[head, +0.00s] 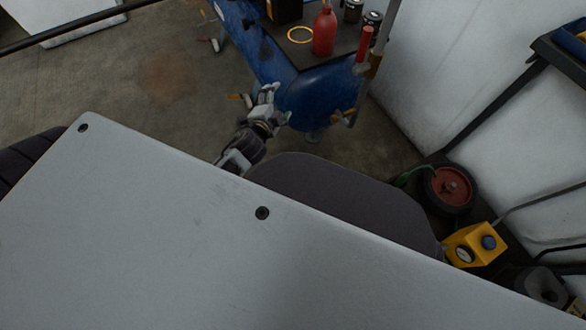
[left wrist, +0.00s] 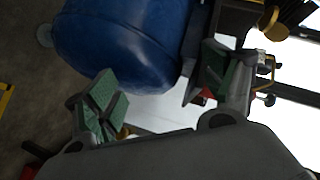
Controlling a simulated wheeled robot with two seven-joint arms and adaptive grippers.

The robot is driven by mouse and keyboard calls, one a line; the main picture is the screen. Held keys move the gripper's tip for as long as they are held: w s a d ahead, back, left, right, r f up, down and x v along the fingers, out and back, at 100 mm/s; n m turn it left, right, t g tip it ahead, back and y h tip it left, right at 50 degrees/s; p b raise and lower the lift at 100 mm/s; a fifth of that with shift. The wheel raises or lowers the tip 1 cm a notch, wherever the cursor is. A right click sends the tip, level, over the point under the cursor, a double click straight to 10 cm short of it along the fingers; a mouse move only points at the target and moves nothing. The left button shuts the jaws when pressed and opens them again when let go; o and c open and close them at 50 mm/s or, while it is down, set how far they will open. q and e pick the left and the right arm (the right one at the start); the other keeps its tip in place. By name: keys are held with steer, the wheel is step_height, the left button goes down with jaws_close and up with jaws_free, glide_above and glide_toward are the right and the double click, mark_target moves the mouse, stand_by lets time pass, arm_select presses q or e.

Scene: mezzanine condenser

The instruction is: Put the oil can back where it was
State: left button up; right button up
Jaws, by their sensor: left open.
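A red can (head: 324,33) with a narrow neck, which looks like the oil can, stands upright on the dark platform (head: 322,60) atop the blue tank, at the top of the head view. A yellow ring (head: 300,34) lies on the platform just left of the can, and the can stands outside it. My left gripper (head: 270,101) is open and empty, beside the blue tank (head: 318,92) and apart from the can. In the left wrist view, the green-padded fingers (left wrist: 160,88) are spread with the blue tank (left wrist: 120,45) beyond them. My right gripper is not in view.
Dark small cans (head: 372,20) stand right of the red can. An upright pole with a red handle (head: 365,43) rises at the platform's right edge. A red-hubbed wheel (head: 450,187) and a yellow box with a gauge (head: 475,244) are at lower right. Open floor (head: 150,75) lies left.

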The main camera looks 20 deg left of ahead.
arm_select(q)
steer(key=s+d+f+n+g+h, duration=0.2)
steer(key=s+d+f+n+g, duration=0.2)
steer(key=s, duration=0.5)
steer(key=s+d+f+n+g+h, duration=0.3)
steer(key=s+d+f+n+g, duration=0.2)
steer(key=s+d+f, duration=0.4)
steer(key=shift+s+d+n, duration=0.3)
steer(key=shift+s+d, duration=0.2)
steer(key=shift+s, duration=0.05)
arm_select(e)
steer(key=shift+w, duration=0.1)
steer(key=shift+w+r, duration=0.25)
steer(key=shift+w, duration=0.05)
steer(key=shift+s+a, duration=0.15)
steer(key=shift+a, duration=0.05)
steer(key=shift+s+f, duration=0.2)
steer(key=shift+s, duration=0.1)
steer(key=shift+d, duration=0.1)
